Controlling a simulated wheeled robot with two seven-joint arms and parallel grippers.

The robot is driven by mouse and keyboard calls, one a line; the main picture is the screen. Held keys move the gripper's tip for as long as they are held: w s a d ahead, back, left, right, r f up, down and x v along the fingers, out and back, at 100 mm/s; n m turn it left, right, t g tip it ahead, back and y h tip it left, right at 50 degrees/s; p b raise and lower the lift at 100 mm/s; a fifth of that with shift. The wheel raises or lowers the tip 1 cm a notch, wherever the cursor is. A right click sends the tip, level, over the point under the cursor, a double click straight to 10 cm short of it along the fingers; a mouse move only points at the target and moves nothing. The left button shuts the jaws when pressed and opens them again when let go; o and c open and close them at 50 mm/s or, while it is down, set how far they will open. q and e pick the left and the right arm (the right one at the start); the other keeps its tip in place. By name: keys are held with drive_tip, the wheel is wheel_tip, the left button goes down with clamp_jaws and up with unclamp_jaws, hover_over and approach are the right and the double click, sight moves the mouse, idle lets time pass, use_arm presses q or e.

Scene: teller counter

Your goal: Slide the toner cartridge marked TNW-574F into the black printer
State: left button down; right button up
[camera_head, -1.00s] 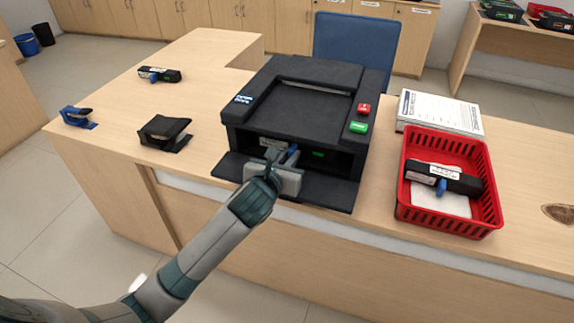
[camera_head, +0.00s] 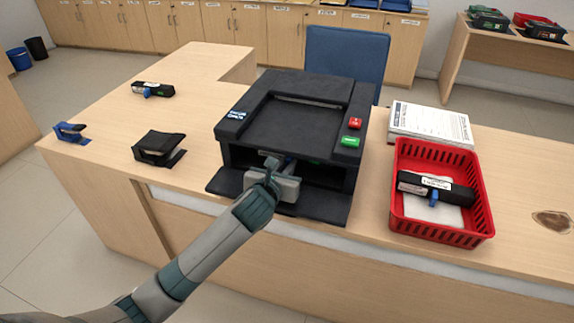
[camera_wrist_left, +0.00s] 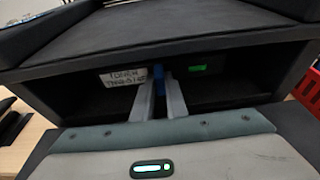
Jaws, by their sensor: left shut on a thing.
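The black printer (camera_head: 290,122) stands on the counter with its front flap (camera_head: 322,204) folded down and its bay open. My left gripper (camera_head: 273,163) reaches over the flap into the bay. In the left wrist view its fingers (camera_wrist_left: 159,97) are shut on the blue tab (camera_wrist_left: 158,78) of a dark toner cartridge inside the bay. The cartridge's white label (camera_wrist_left: 124,78) shows left of the tab; it reads "TONER", and its second line is too blurred to be sure of. The cartridge's dark body blends into the bay, so its depth is unclear. My right gripper is out of view.
A red basket (camera_head: 482,213) right of the printer holds another black cartridge (camera_head: 452,191) with a blue tab. A paper stack (camera_head: 432,122) lies behind it. A further cartridge (camera_head: 153,90), a black stapler-like object (camera_head: 158,147) and a blue one (camera_head: 70,131) are at left.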

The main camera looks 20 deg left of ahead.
use_arm(q)
drive_tip(key=c, duration=1.7)
unclamp_jaws()
drive_tip(key=shift+s, duration=0.1)
drive_tip(key=v, duration=1.7)
drive_tip(key=shift+s+r, duration=0.1)
drive_tip(key=shift+s, duration=0.05)
